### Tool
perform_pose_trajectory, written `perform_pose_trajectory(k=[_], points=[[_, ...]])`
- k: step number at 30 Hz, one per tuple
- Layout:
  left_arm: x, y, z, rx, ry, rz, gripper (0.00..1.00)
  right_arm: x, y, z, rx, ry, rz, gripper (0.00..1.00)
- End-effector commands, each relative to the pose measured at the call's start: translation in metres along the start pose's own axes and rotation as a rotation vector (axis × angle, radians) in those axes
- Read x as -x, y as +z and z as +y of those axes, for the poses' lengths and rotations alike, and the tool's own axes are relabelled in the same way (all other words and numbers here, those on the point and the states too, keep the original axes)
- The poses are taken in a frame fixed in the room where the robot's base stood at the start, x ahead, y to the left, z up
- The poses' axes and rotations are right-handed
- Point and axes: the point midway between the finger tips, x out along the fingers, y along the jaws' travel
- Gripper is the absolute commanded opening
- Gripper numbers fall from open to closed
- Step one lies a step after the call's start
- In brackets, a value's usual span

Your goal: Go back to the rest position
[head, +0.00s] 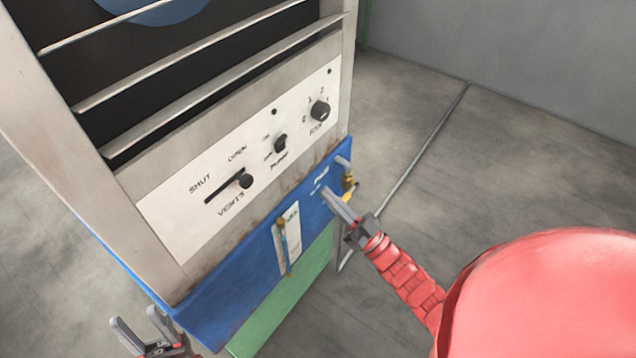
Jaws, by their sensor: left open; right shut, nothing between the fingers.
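My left gripper (138,325) is at the bottom left edge of the head view, beside the lower left corner of the cabinet. Its two fingers are apart and nothing is between them. My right gripper (328,197) is at the right part of the blue panel (235,295), below the cabinet's control plate. Its fingers are together and hold nothing. I cannot tell whether its tips touch the panel. My red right arm comes in from the lower right.
The grey cabinet has slatted vents and a white control plate (165,222) with a vents lever (230,186), a pump switch (281,143) and a fan knob (320,111). A brass fitting (349,181) sits near my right gripper. Open floor (520,170) lies to the right.

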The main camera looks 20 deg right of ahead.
Motion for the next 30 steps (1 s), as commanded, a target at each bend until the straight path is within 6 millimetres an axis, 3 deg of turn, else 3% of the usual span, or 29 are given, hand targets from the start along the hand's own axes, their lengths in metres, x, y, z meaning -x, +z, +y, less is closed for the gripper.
perform_pose_trajectory(k=[4,21,26,30], points=[[0.004,0.001,0.0,0.0,0.0,0.0,0.5,0.012,0.004,0.0,-0.001,0.001,-0.003,0.0],[0.003,0.0,0.0,0.0,0.0,0.0,0.5,0.013,0.001,-0.004,0.005,0.0,0.016,0.0],[0.003,0.0,0.0,0.0,0.0,0.0,0.5,0.018,-0.014,-0.03,0.057,0.009,0.157,0.0],[0.003,0.0,0.0,0.0,0.0,0.0,0.5,0.025,-0.045,-0.07,0.164,0.049,0.384,0.0]])
